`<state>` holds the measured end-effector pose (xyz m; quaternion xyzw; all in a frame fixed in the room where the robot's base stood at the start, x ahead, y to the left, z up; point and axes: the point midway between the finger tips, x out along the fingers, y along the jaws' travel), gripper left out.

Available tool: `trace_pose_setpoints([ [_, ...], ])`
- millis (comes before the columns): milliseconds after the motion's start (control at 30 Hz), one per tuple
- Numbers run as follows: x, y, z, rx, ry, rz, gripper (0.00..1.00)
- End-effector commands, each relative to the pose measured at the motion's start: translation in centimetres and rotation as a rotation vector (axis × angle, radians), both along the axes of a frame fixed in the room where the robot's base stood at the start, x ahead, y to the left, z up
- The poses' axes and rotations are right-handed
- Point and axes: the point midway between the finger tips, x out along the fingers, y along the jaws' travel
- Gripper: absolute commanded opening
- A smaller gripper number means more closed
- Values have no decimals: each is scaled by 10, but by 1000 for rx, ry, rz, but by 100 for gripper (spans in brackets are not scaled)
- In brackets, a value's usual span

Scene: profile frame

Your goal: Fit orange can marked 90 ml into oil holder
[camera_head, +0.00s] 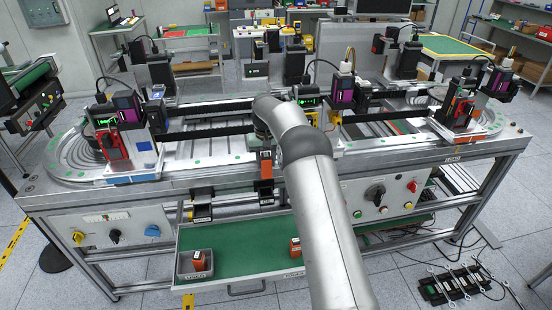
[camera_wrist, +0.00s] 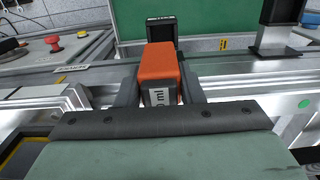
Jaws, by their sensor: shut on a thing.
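My gripper (camera_wrist: 158,92) is shut on an orange can (camera_wrist: 160,64); its lower face shows "ml", with the number mostly cut off by the gripper. In the head view the same can (camera_head: 265,162) hangs at the front edge of the bench, left of my arm. A black holder with a white label (camera_head: 266,197) is just below it. In the wrist view this holder (camera_wrist: 160,29) shows right beyond the can's far end. I cannot tell whether the can touches or enters it.
A second black labelled holder (camera_head: 202,211) is to the left. Conveyor rails and machine modules crowd the bench top.

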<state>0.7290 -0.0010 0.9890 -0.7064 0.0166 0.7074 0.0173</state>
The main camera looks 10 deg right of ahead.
Motion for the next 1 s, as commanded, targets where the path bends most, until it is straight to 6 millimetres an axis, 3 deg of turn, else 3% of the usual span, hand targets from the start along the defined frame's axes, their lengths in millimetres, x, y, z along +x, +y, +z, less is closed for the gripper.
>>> trace_pose_setpoints([
  [467,-1,0,-5,0,-2,1,9],
  [1000,-2,0,-55,0,0,1,9],
])
